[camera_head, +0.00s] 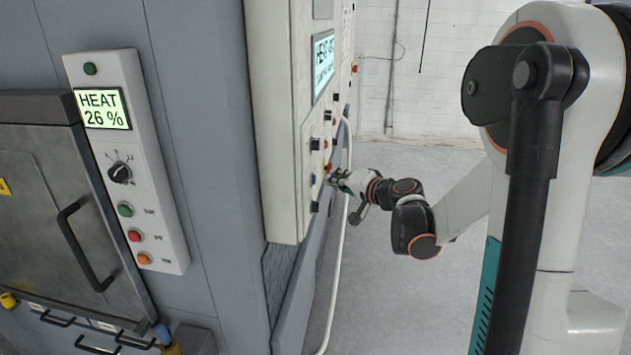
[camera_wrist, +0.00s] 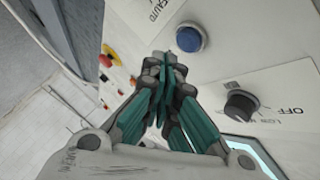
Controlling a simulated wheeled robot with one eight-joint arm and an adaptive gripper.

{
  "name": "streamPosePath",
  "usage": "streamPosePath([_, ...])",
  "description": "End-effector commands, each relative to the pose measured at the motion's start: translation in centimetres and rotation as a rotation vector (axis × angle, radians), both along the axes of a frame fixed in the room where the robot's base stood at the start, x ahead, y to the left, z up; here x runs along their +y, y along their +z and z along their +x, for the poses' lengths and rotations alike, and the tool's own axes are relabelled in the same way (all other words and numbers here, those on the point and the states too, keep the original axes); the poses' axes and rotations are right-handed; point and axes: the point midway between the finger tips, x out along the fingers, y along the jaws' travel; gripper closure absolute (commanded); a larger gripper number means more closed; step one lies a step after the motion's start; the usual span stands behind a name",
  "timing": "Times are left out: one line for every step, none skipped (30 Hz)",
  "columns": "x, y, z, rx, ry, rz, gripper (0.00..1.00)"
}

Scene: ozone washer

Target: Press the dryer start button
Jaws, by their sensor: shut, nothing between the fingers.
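My gripper (camera_head: 338,180) is shut and empty, its fingertips close to the front of the tall cream control panel (camera_head: 283,130). I cannot tell whether they touch it. In the wrist view the shut teal fingers (camera_wrist: 164,62) point at the panel, just left of a blue round button (camera_wrist: 188,39). A black knob (camera_wrist: 240,105) with an OFF label sits lower right of that button. Red and yellow controls (camera_wrist: 107,60) lie left of the fingers. No readable label marks one of these as the dryer start button, and my fingers hide part of the panel.
A smaller panel (camera_head: 160,215) reading HEAT 26 % carries a knob, a green button (camera_head: 125,210), a red button (camera_head: 134,236) and an orange one (camera_head: 144,258). A pale vertical rail (camera_head: 337,255) runs near my gripper. The floor to the right is open.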

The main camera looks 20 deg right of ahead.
Motion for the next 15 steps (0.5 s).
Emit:
streamPosePath([-0.5, -0.1, -0.3, 0.0, -0.001, 0.0, 1.0])
streamPosePath([-0.7, -0.1, -0.5, 0.0, -0.002, 0.001, 1.0])
streamPosePath([-1.1, -0.1, -0.7, 0.0, -0.002, 0.001, 1.0])
streamPosePath([-1.3, -0.1, -0.8, 0.0, -0.002, 0.001, 1.0])
streamPosePath([-1.5, -0.1, -1.0, 0.0, -0.003, 0.001, 1.0])
streamPosePath([-1.8, -0.1, -1.2, -0.001, -0.002, 0.002, 1.0])
streamPosePath([-2.0, -0.1, -1.3, 0.0, -0.001, 0.002, 1.0])
streamPosePath([-2.2, -0.1, -1.5, 0.0, -0.003, 0.001, 1.0])
streamPosePath([-2.5, -0.1, -1.7, 0.0, -0.003, 0.001, 1.0])
streamPosePath([-2.7, -0.1, -1.8, 0.0, -0.002, 0.001, 1.0])
streamPosePath([-2.9, -0.1, -1.9, 0.0, -0.001, 0.001, 1.0])
streamPosePath([-3.1, 0.0, -2.1, 0.0, -0.001, 0.001, 1.0])
streamPosePath([-3.2, 0.0, -2.2, 0.0, -0.001, 0.001, 1.0])
streamPosePath([-3.3, 0.0, -2.2, 0.0, -0.001, 0.001, 1.0])
streamPosePath([-3.4, 0.0, -2.3, 0.0, 0.0, 0.001, 1.0])
